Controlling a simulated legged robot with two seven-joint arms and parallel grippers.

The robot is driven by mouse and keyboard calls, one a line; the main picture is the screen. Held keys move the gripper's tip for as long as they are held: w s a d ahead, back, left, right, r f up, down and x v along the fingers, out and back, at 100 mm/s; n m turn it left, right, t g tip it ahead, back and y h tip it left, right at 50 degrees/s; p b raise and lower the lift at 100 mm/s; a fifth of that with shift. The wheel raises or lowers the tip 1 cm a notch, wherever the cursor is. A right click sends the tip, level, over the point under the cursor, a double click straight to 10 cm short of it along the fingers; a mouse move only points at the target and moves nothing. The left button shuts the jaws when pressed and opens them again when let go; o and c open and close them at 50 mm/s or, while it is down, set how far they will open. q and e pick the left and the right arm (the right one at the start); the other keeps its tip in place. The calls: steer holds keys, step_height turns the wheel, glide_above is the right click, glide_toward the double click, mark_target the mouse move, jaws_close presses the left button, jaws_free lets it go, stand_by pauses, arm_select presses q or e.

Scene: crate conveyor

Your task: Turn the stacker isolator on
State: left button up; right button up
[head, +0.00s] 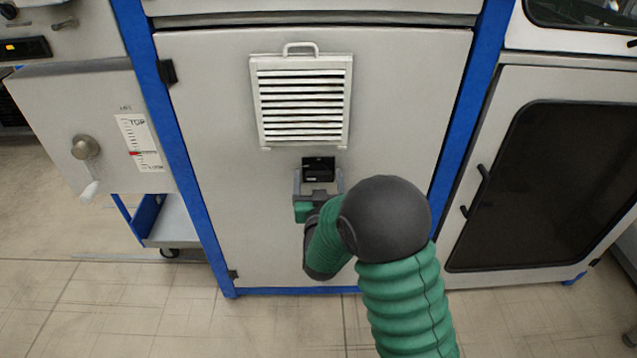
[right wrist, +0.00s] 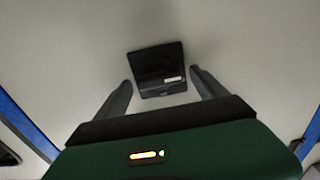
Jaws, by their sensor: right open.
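The stacker isolator (head: 318,169) looks like a small black box on the grey cabinet door, below the louvred vent. In the right wrist view the isolator (right wrist: 156,64) is a dark square with a small pale label at its lower right. Its switch position cannot be read. My right gripper (head: 318,181) is at the door, just below the isolator in the head view. In the right wrist view its two grey fingers (right wrist: 161,80) are spread apart, one on each side of the isolator, with nothing held. Contact cannot be told. My left gripper is not in view.
The louvred vent (head: 301,101) with a top handle is above the isolator. Blue frame posts (head: 178,150) flank the door (head: 215,110). A dark-windowed door (head: 540,185) is at right.

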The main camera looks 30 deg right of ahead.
steer(key=c, duration=1.4)
steer(key=shift+o, duration=0.2)
steer(key=shift+f+m, duration=0.1)
steer(key=shift+m, duration=0.3)
steer(key=m+b, duration=0.2)
steer(key=m, duration=0.1)
steer(key=shift+d+f+m, duration=0.1)
steer(key=shift+m, duration=0.3)
steer(key=m+b, duration=0.2)
steer(key=m, duration=0.2)
steer(key=shift+f, duration=0.1)
steer(key=m+b, duration=0.1)
steer(key=m, duration=0.1)
steer(key=m+b, duration=0.2)
steer(key=m, duration=0.1)
steer(key=shift+s+d+f, duration=0.1)
steer(key=shift+f, duration=0.05)
steer(key=m+b, duration=0.3)
steer(key=m, duration=0.1)
steer(key=shift+m, duration=0.3)
